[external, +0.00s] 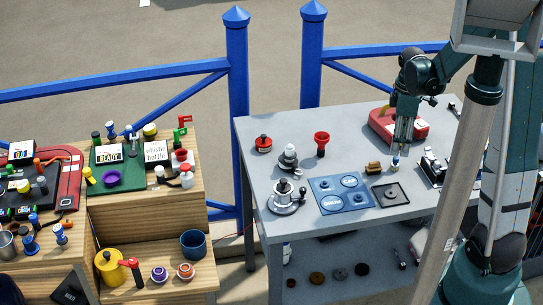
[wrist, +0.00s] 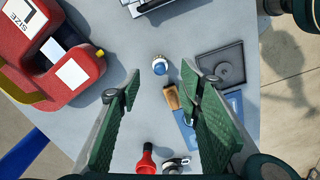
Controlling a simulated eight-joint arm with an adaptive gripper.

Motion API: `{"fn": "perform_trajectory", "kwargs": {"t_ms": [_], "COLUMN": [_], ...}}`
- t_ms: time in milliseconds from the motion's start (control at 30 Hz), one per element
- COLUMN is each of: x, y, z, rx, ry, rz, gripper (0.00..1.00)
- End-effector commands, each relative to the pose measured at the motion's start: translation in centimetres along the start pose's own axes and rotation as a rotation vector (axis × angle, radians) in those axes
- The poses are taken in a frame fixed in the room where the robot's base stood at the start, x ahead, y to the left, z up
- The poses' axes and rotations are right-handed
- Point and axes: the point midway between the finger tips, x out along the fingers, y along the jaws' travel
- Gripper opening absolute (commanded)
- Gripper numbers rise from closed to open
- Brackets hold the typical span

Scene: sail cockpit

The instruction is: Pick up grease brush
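A small wooden block-like item with a tan body (external: 373,167), which looks like the grease brush, lies on the grey table. It also shows in the wrist view (wrist: 172,98), near the right finger. I cannot make out bristles clearly. My gripper (external: 402,149) points down above the table, close over the blue-topped item. In the wrist view my gripper (wrist: 160,80) is open, with nothing between the fingers.
A red machine (external: 385,126) stands close behind my gripper. A black-and-white device (external: 436,168) is to the right. A dark square plate (external: 391,195) and blue panel (external: 341,194) lie in front. A red funnel-like item (external: 321,142) stands left. Bare table lies between.

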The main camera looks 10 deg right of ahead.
Motion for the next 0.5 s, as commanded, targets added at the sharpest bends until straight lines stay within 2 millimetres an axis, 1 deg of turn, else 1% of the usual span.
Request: {"fn": "perform_trajectory", "kwargs": {"t_ms": [167,500], "x": [0.3,2.5], "y": [0.0,0.0], "z": [0.0,0.0], "rx": [0.0,0.001], "ry": [0.0,0.0], "rz": [0.0,0.0], "gripper": [0.36,0.36]}}
